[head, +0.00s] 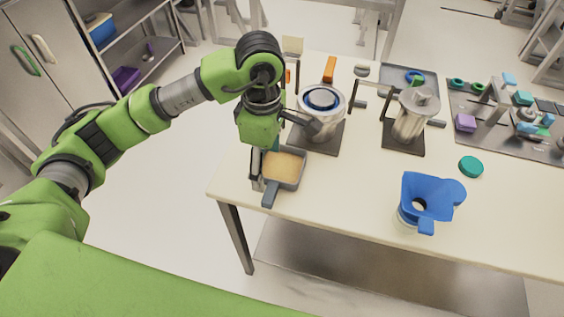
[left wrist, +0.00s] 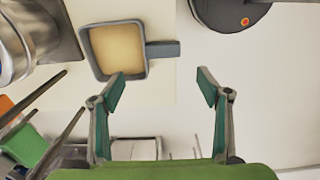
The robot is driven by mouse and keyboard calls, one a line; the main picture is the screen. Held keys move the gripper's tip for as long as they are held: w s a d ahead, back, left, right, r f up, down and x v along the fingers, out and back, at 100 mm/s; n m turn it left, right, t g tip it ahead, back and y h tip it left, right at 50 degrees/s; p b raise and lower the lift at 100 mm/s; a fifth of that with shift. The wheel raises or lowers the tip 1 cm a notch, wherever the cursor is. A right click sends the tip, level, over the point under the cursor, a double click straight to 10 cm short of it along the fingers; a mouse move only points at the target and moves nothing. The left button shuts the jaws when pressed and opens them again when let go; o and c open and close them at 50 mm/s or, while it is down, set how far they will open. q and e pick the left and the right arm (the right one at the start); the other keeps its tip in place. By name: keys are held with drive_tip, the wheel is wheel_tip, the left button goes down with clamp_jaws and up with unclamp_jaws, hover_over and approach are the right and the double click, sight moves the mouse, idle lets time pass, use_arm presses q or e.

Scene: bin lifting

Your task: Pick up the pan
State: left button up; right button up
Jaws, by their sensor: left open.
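The pan (head: 269,197) is a square grey pan with a tan inside and a short straight handle. It sits near the left front corner of the white table (head: 330,215), its handle pointing to the front edge. The pan also shows in the left wrist view (left wrist: 163,49), with the handle pointing right. My left gripper (head: 258,170) is beside the pan on its left side in the head view. In the left wrist view its two fingers (left wrist: 161,80) are spread and empty, short of the handle. My right gripper is in neither view.
Behind the pan stands a metal pot (head: 318,110) with a blue top on a dark base. A metal canister (head: 411,115) stands to its right. A blue funnel (head: 428,200) and a green disc (head: 471,166) are farther right. Bare table lies right of the pan.

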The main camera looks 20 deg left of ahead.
use_arm(q)
hover_over(271, 191)
drive_tip(key=f, duration=0.3)
drive_tip(key=f+p, duration=0.1)
drive_tip(key=shift+a+f, duration=0.35)
drive_tip(key=f+p, duration=0.1)
drive_tip(key=f, duration=0.2)
drive_tip(key=shift+s+d+p, duration=0.15)
drive_tip(key=shift+d+p, duration=0.05)
drive_tip(key=shift+p, duration=0.15)
wheel_tip(271, 191, down, 2)
drive_tip(key=shift+d+f+p, duration=0.1)
drive_tip(key=shift+f+p, duration=0.15)
drive_tip(key=shift+p, duration=0.2)
drive_tip(key=shift+f, duration=0.45)
drive_tip(key=c, duration=1.2)
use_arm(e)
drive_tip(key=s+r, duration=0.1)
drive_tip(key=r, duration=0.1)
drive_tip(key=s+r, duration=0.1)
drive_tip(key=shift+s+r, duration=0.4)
